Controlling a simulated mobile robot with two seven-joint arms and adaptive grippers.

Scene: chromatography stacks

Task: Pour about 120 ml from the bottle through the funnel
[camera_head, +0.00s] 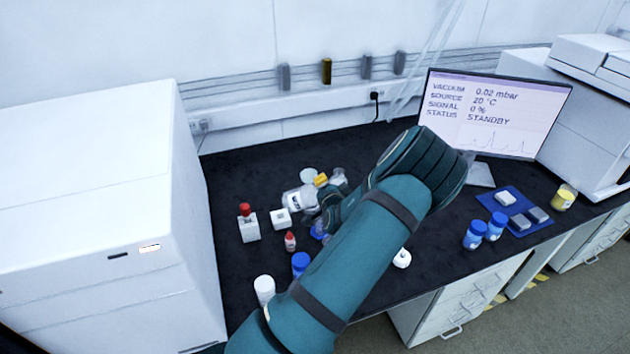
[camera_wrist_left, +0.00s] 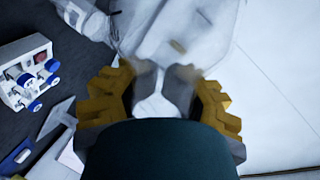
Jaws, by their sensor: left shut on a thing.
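My left gripper (camera_head: 321,198) is shut on a pale bottle (camera_head: 296,200) with a printed label, which lies tilted over to the left above the black bench. In the left wrist view, the gold-sided fingers (camera_wrist_left: 163,88) close around a translucent part, and a large blurred pale body (camera_wrist_left: 165,38) lies beyond them. A clear round shape (camera_head: 309,176) and another glass-like shape (camera_head: 339,178) stand just behind the gripper; I cannot tell which is the funnel. My arm hides part of this area. Liquid cannot be made out. My right gripper is not in view.
A white block with a red top (camera_head: 248,228), a small red bottle (camera_head: 290,241) and a blue-capped bottle (camera_head: 300,263) stand close by. A white instrument (camera_head: 95,200) walls off the left. A monitor (camera_head: 495,112) and blue tray (camera_head: 523,214) are at right.

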